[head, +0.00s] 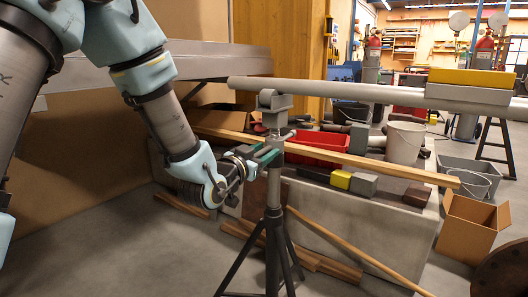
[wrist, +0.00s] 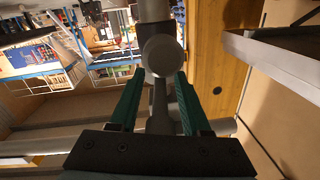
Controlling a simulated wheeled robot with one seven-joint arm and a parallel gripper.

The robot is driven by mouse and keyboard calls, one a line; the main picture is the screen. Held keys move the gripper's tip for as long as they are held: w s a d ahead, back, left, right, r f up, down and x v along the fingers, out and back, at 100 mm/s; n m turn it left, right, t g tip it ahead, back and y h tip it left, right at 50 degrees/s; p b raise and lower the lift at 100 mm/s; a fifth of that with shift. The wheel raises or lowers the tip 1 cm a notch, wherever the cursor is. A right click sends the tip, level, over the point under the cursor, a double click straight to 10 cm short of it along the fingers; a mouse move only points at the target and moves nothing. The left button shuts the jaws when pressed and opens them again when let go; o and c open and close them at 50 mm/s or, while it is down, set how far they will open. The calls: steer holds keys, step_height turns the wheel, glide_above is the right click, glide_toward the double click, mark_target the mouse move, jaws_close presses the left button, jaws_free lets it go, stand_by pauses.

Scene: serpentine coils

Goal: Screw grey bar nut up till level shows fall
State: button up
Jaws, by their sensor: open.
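The grey bar nut (head: 284,138) sits on the upper post of a tripod stand (head: 274,190), just below the stand's head (head: 273,101). My gripper (head: 272,151) is open at the post, close under the bar. In the wrist view its teal fingers (wrist: 160,76) stand apart on either side of grey metal parts, with a round grey end (wrist: 162,55) between the tips. Contact cannot be told.
A low concrete block (head: 375,215) stands behind the stand, with a red crate (head: 318,147), a white bucket (head: 404,142) and a wooden bar (head: 380,163). A cardboard box (head: 472,228) stands at the right. Planks lie around the tripod legs.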

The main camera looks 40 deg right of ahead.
jaws_close()
stand_by(1.4)
